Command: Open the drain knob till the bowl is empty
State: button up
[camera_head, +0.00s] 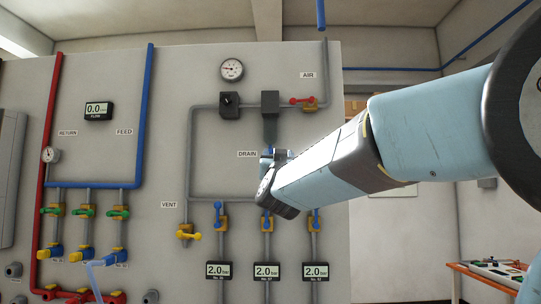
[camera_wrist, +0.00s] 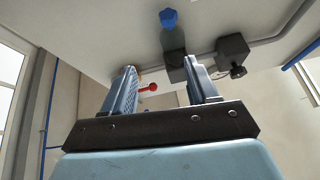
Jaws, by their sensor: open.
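The drain knob is blue and sits on the end of the translucent grey-green bowl, at the top of the wrist view: knob (camera_wrist: 168,18), bowl (camera_wrist: 172,42). In the head view the bowl (camera_head: 270,130) hangs under a dark block (camera_head: 270,102), right of the DRAIN label (camera_head: 247,154). The arm's wrist partly hides the knob there. My gripper (camera_wrist: 161,64) is open and empty, its two fingers spread apart. In the wrist view the knob lies beyond the fingertips, not between them. I cannot make out any liquid level in the bowl.
A red-handled valve (camera_head: 303,100) by the AIR label and a black regulator (camera_head: 229,104) flank the bowl on the grey panel (camera_head: 345,70). Blue-handled valves (camera_head: 219,214) and pressure displays (camera_head: 267,270) are below. A yellow vent valve (camera_head: 187,234) is lower left.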

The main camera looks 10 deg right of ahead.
aim_at(272, 153)
jog(key=shift+n+g, duration=0.4)
jog(key=shift+g, duration=0.3)
jog(key=w, duration=0.3)
jog(key=w+r, duration=0.1)
jog(key=w, duration=0.3)
jog(key=w+r, duration=0.1)
jog(key=w, duration=0.3)
jog(key=shift+w+d+r, duration=0.2)
jog(key=shift+c, duration=0.2)
jog(key=c, duration=1)
jog(key=shift+s+d+r+n+t+y, duration=0.15)
jog(key=shift+n+y, duration=0.5)
jog(key=shift+y, duration=0.7)
jog(key=shift+w+a+r+n+t+y, duration=0.1)
jog(key=shift+n+t+y, duration=0.15)
jog(key=shift+n+y, duration=0.75)
jog(key=shift+d+f+n+y, duration=0.15)
jog(key=shift+n+y, duration=0.3)
jog(key=shift+y, duration=1.5)
